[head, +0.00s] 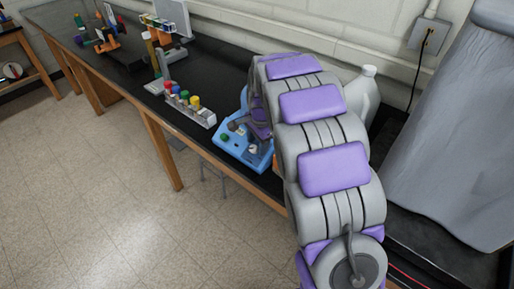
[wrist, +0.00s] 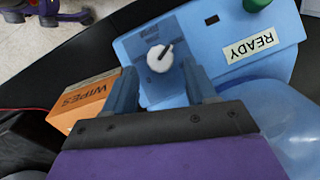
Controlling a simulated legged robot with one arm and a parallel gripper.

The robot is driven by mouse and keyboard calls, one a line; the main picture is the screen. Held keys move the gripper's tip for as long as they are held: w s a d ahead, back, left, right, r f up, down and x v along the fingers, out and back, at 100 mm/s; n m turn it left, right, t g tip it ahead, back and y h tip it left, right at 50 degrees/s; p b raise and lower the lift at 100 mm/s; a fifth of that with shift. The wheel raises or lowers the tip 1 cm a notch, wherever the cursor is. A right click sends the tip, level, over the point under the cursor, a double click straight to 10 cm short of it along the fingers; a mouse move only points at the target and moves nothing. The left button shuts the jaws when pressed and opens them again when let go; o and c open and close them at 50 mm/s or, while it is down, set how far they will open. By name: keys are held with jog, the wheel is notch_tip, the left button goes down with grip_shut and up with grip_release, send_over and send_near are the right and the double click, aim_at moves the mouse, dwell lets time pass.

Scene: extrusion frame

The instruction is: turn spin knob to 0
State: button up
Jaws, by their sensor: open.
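The spin knob (wrist: 159,60) is a white round dial on the blue panel of a device (wrist: 205,35). Its dark pointer line aims to the upper right in the wrist view; the scale marks are too small to read. In the head view the knob (head: 253,149) shows small on the blue device (head: 235,155), partly hidden behind my arm. My gripper (wrist: 158,70) is open, its two fingers apart at either side of the knob's lower edge in the picture. I cannot tell whether they touch it. Nothing is held.
A green button (wrist: 257,3) and a READY label (wrist: 250,46) are on the panel. An orange WIPES box (wrist: 86,100) stands close to the left finger. A translucent blue object (wrist: 285,115) is at right. A rack with colored caps (head: 190,105) stands on the black bench.

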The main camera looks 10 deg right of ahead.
jog(key=shift+a+f, duration=0.85)
jog(key=shift+a, duration=0.1)
jog(key=shift+d, duration=0.65)
jog(key=shift+c, duration=0.7)
jog(key=c, duration=0.3)
jog(key=shift+a, duration=0.15)
jog(key=c, duration=0.3)
grip_shut()
